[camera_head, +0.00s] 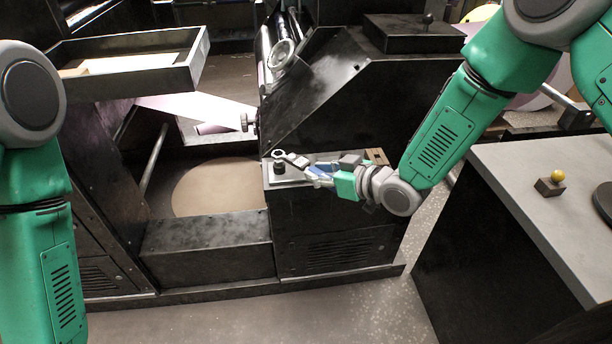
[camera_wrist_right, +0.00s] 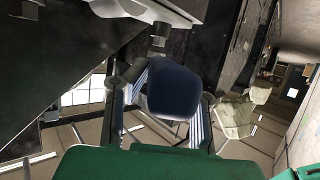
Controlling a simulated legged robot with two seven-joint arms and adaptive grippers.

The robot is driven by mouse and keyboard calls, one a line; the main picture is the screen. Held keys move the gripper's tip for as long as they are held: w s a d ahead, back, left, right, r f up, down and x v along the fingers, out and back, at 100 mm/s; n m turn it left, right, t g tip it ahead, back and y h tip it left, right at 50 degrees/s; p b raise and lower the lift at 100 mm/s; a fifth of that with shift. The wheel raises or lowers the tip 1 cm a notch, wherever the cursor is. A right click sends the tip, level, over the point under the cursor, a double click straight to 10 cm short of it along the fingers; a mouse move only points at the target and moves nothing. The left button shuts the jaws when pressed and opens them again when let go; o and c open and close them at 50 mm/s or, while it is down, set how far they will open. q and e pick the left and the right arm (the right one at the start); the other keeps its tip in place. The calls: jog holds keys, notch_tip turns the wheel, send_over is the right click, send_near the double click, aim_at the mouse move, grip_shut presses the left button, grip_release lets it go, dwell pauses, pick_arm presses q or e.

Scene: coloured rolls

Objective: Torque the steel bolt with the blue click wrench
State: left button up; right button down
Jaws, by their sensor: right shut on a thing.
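My right gripper (camera_head: 318,172) is at the small grey ledge (camera_head: 272,182) on the front of the black machine. It is shut on the blue click wrench (camera_head: 297,160), whose ring end points left. In the right wrist view a blue part of the wrench (camera_wrist_right: 175,92) shows between the fingers (camera_wrist_right: 168,108). The steel bolt (camera_head: 279,168) appears as a small dark upright piece on the ledge, just below the wrench's ring end. I cannot tell whether ring and bolt touch. My left arm comes in at the left edge; its gripper is out of view.
The black machine (camera_head: 335,225) has a sloped panel above the ledge. A shallow tray (camera_head: 130,85) juts out at upper left. A grey-topped table (camera_head: 520,195) stands at right, bearing a small block with a yellow ball (camera_head: 556,176). The floor in front is clear.

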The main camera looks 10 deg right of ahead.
jog(key=shift+r+p, duration=1.05)
jog(key=shift+r, duration=0.4)
